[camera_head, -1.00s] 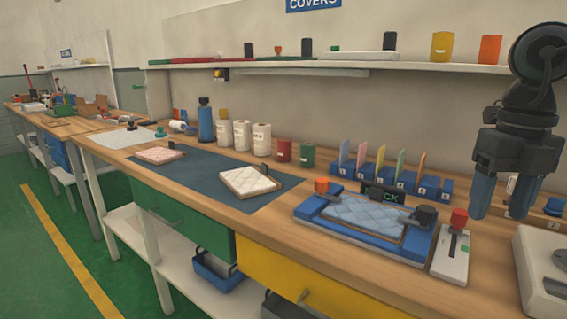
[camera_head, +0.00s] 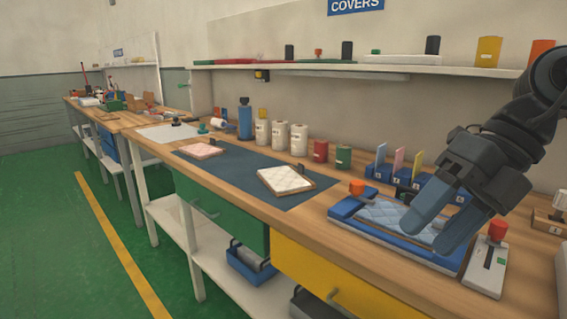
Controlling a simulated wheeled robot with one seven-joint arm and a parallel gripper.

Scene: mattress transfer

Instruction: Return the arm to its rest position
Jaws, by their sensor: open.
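My gripper (camera_head: 427,236) is at the right, with its two blue fingers apart and nothing between them. The fingers point down and left and, in the picture, overlap the right part of the blue tray (camera_head: 345,217). I cannot tell how high above it they are. A light blue quilted mattress (camera_head: 383,213) lies in this tray, partly hidden behind the fingers. My dark arm reaches in from the upper right edge.
A white quilted pad (camera_head: 285,179) and a pink pad (camera_head: 201,150) lie on the dark mat (camera_head: 237,172). A white device with a red knob (camera_head: 498,230) stands right of the tray. Rolls, cans and card holders line the back. A shelf (camera_head: 345,67) runs above the bench.

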